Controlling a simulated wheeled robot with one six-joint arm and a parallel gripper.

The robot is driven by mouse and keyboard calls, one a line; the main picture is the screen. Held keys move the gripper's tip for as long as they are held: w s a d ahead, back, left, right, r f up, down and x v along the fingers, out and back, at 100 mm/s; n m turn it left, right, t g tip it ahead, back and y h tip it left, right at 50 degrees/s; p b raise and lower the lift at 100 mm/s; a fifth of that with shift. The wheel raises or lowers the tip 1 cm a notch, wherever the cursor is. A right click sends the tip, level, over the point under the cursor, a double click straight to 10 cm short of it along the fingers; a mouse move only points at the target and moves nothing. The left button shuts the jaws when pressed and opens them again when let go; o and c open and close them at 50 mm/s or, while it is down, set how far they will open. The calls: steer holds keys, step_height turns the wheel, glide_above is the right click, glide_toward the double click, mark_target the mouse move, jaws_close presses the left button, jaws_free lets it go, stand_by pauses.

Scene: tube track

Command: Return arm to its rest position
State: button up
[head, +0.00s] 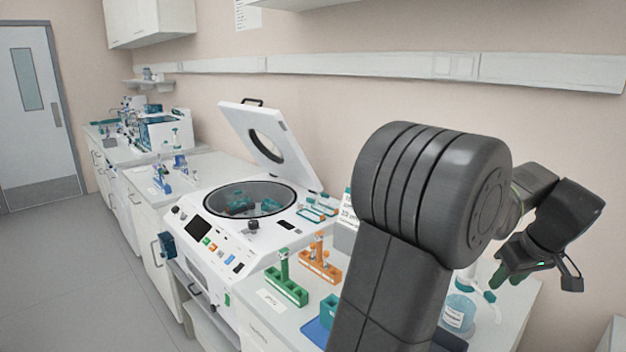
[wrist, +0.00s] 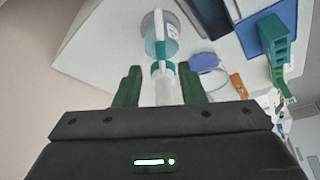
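My gripper (head: 509,277) is at the right of the head view, raised over the right end of the bench and pointing down. Its two green fingers stand apart in the wrist view (wrist: 160,88). A bottle with a teal collar and white spout (wrist: 163,72) shows between them, seemingly beyond the fingers and not gripped. My large dark arm link covers much of the bench in the head view.
A green rack (head: 285,285) and an orange rack (head: 318,262) sit between. Open floor lies at left.

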mark_target(491, 295)
steer(key=x, duration=0.5)
steer(key=shift+f+p, duration=0.2)
steer(key=shift+p, duration=0.1)
steer(key=shift+w+a+f, duration=0.1)
steer(key=shift+a, duration=0.05)
steer(key=shift+a+m+h, duration=0.3)
steer(key=shift+a+m, duration=0.2)
steer(key=shift+m, duration=0.2)
